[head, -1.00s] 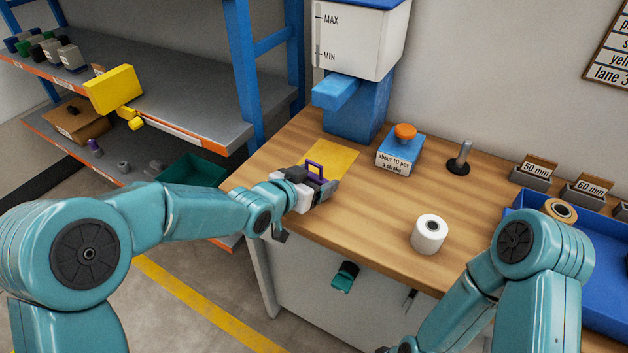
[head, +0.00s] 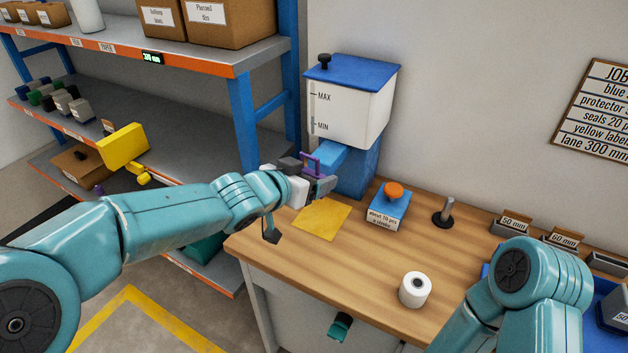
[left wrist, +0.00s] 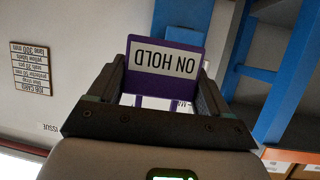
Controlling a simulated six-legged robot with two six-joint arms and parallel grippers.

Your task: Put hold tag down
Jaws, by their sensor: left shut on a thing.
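The hold tag (head: 310,160) is purple; in the left wrist view its white ON HOLD label (left wrist: 166,62) reads upside down. My left gripper (head: 318,182) is shut on the tag and holds it in the air. In the head view the gripper shows in front of the blue dispenser's chute, just above the yellow sheet (head: 322,221) in the picture. In the left wrist view the tag stands between the two fingers (left wrist: 160,95). The lower part of the tag is partly hidden by the gripper. My right arm shows at the lower right, its gripper out of the frame.
The dispenser (head: 350,105) stands at the back of the wooden bench (head: 375,252). A blue box with an orange knob (head: 388,206), a metal post (head: 445,212) and a white roll (head: 414,289) stand on the bench. Shelving (head: 180,100) is at the left.

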